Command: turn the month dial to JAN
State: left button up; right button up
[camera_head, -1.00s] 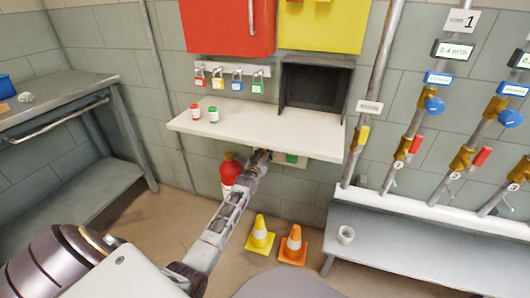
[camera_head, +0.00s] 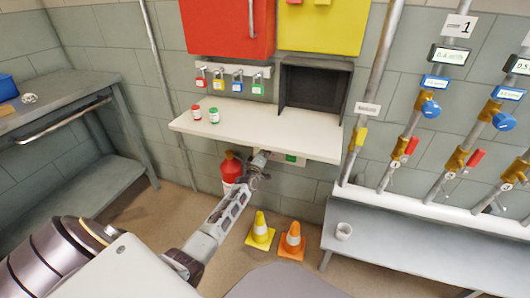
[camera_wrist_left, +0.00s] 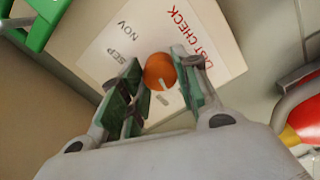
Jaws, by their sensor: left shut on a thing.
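The month dial is a round orange knob (camera_wrist_left: 158,70) with a pale pointer mark, on a white plate (camera_wrist_left: 214,24) in the left wrist view. The plate reads NOV, SEP and, in red, what looks like LAST CHECK; other month labels are hidden or out of frame. My left gripper (camera_wrist_left: 157,60) is shut on the knob, with one green-padded finger on each side. In the head view my left gripper (camera_head: 262,159) reaches under the white shelf's front edge and hides the knob. My right gripper is not in view.
A white shelf (camera_head: 265,132) overhangs the gripper and holds two small jars. A red extinguisher (camera_head: 230,168) stands left of it. A yellow cone (camera_head: 260,231) and an orange cone (camera_head: 292,241) stand below. A pipe bench (camera_head: 430,222) is at right.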

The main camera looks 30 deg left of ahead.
pick_arm(q)
jog(key=shift+n, duration=1.4)
jog(key=o, duration=1.1)
jog(key=shift+c, duration=0.2)
jog(key=shift+s, duration=0.1)
jog(key=v, duration=1.1)
jog(key=shift+s, duration=0.4)
jog(key=shift+d+f, duration=0.1)
jog(key=shift+d, duration=0.05)
